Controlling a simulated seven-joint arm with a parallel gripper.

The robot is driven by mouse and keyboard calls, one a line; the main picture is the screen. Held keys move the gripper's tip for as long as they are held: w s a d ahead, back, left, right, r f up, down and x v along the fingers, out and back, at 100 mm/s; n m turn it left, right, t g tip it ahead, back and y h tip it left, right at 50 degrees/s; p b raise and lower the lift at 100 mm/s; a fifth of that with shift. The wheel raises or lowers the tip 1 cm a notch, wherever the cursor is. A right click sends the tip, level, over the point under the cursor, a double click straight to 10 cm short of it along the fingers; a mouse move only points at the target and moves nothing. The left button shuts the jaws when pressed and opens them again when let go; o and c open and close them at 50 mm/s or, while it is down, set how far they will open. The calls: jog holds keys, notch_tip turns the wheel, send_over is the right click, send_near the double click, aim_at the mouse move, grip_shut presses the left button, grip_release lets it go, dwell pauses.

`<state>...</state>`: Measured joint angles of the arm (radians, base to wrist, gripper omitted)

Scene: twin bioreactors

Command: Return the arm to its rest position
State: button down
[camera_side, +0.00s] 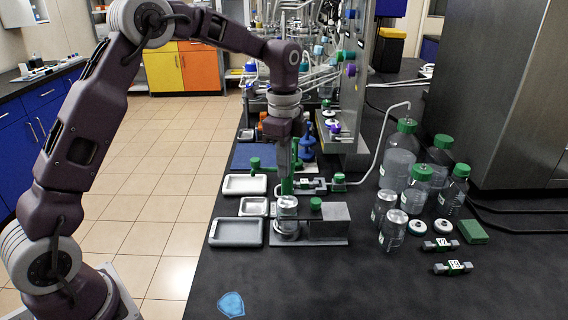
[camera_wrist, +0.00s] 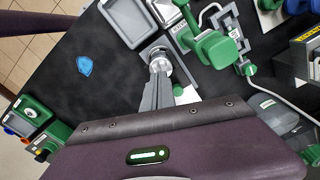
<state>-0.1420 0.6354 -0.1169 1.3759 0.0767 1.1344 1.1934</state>
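My arm reaches over the black bench from the left, bent at the elbow, with the wrist pointing down. In the wrist view the gripper fingers (camera_wrist: 158,78) lie close together in line with a round metal-topped thing (camera_wrist: 160,60). Whether they touch it or have a gap between them is unclear. No object is clearly seen in the grip.
Grey trays (camera_side: 236,233) line the bench's left edge. Green-capped bottles (camera_side: 399,154) and jars (camera_side: 393,230) stand to the right, with tubing (camera_side: 385,130) above. A bioreactor rig (camera_side: 352,75) stands behind the gripper.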

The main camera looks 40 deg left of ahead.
aim_at(284, 200)
jog(key=shift+f, duration=3.5)
jog(key=shift+r, duration=3.55)
